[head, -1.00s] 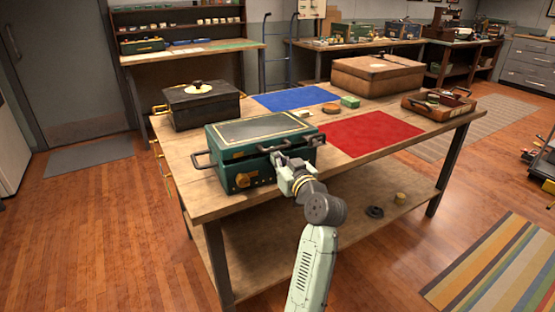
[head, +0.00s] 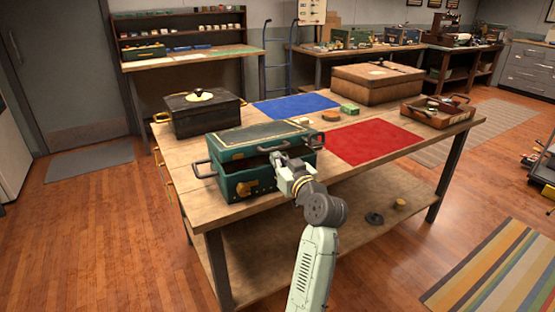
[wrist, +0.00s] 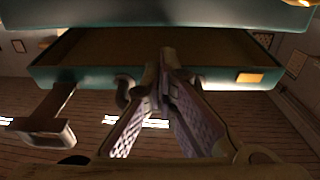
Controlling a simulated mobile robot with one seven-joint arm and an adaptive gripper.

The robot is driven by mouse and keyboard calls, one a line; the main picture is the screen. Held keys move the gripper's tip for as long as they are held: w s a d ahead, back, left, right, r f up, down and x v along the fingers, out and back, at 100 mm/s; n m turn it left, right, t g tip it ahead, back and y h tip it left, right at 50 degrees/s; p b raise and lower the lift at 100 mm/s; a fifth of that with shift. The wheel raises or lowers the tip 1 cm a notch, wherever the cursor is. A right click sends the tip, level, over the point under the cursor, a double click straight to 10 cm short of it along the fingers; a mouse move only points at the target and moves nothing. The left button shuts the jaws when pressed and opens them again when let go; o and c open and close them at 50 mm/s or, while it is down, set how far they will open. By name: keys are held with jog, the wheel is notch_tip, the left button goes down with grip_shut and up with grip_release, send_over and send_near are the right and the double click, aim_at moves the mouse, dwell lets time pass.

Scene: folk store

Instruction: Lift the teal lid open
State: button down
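The teal lid (head: 262,133) of the teal box (head: 240,184) is partly raised, with a dark gap along its front and left side. In the wrist view the lid (wrist: 150,14) is overhead, and the box's front wall (wrist: 215,79) and open inside show below it. My gripper (head: 287,163) is at the front right of the box. In the wrist view my gripper's fingertips (wrist: 165,60) meet in the gap above the front wall, below the lid. Nothing shows between them; contact with the lid cannot be seen.
A black box (head: 203,115) stands behind the teal box. A blue mat (head: 290,106), a red mat (head: 374,142), a brown case (head: 376,82) and a wooden tray (head: 425,117) are further back and right on the table. The table's front right is clear.

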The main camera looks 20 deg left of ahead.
aim_at(271, 141)
jog(key=shift+r, duration=0.15)
jog(key=shift+w+a+r+p, duration=0.15)
jog(key=shift+r+p, duration=0.7)
jog(key=shift+r, duration=0.3)
jog(key=shift+w+r, duration=0.1)
jog(key=shift+r, duration=0.3)
jog(key=shift+w+a+r+p, duration=0.1)
jog(key=shift+a+r+p, duration=0.05)
jog(key=shift+r+p, duration=0.3)
jog(key=shift+w+a+r+p, duration=0.1)
jog(key=shift+a+r+p, duration=0.05)
jog(key=shift+r+p, duration=0.2)
jog(key=shift+r, duration=0.1)
jog(key=shift+w+a+r+p, duration=0.15)
jog(key=shift+a+r+p, duration=0.1)
jog(key=shift+r, duration=0.35)
jog(key=shift+w+a+r+p, duration=0.15)
jog(key=shift+r+p, duration=0.1)
jog(key=shift+r, duration=0.3)
